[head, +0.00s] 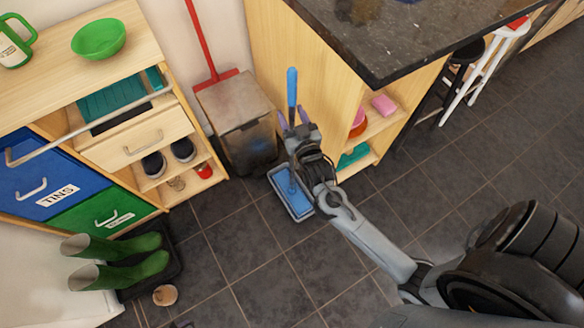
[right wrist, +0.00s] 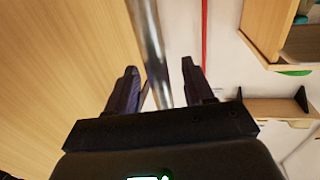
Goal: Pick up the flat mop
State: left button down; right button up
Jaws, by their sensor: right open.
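The flat mop stands upright against the wooden counter side. Its blue handle grip (head: 292,86) shows above my right gripper, and its blue and white flat head (head: 290,192) lies on the tiled floor. My right gripper (head: 294,118) is at the pole just below the blue grip. In the right wrist view the silver mop pole (right wrist: 151,50) runs between the two dark fingers of the same gripper (right wrist: 159,70). The fingers are open, with a gap visible beside the pole. My right arm hides part of the pole in the head view. My left gripper is not in view.
A grey bin (head: 238,120) and a red-handled broom (head: 203,45) stand left of the mop. The counter (head: 400,40) overhangs shelves on the right. Floor in the middle is clear.

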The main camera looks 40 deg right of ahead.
jog(key=shift+c, duration=0.2)
grip_shut()
jog(key=shift+r, duration=0.15)
